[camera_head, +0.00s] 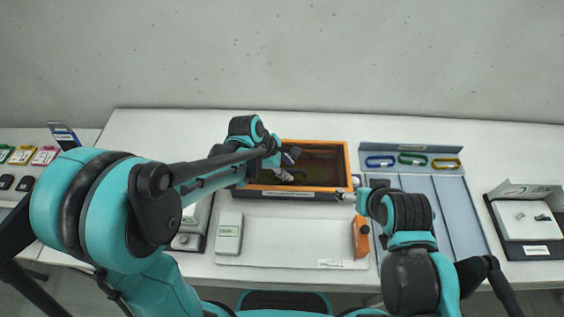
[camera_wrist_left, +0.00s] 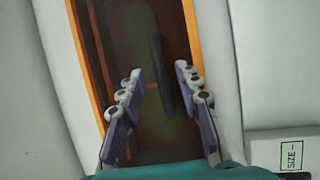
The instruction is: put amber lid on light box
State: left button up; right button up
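An orange-rimmed rectangle with a dark, brownish amber middle (camera_head: 346,161) lies at the back centre of the table. It looks like the amber lid over the light box, but I cannot tell lid and box apart. A dark front edge with a white label (camera_head: 315,194) shows below the rim. My left gripper (camera_head: 287,165) is over its left part; in the left wrist view its fingers (camera_wrist_left: 158,105) are apart with nothing gripped, above the amber surface. A dark elongated shape shows between them. My right gripper (camera_head: 350,190) is at the front right corner; its fingers are too small to read.
A white tray (camera_head: 290,250) in front holds a pale box (camera_head: 229,232) and an orange item (camera_head: 361,237). Blue, green and yellow loops (camera_head: 412,160) lie at the back of a grey-blue panel on the right. A black-edged tray (camera_head: 527,220) stands far right.

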pick_arm(q)
jog(key=v, duration=1.1)
jog(key=shift+a+r, duration=0.15)
jog(key=shift+r, duration=0.05)
jog(key=shift+s, duration=0.2)
jog(key=s+a+f+m+t+y+b, duration=0.2)
jog(key=s+a+m, duration=0.3)
jog(key=m, duration=0.3)
jog(key=s+a+f+m+t+y+b, duration=0.2)
jog(key=s+a+m, duration=0.4)
jog(key=m, duration=0.3)
notch_tip(320, 180, down, 2)
jog(key=a+t+b, duration=0.1)
jog(key=b, duration=0.1)
jog(key=shift+s+a+f+b, duration=0.2)
jog(key=shift+a+b, duration=0.15)
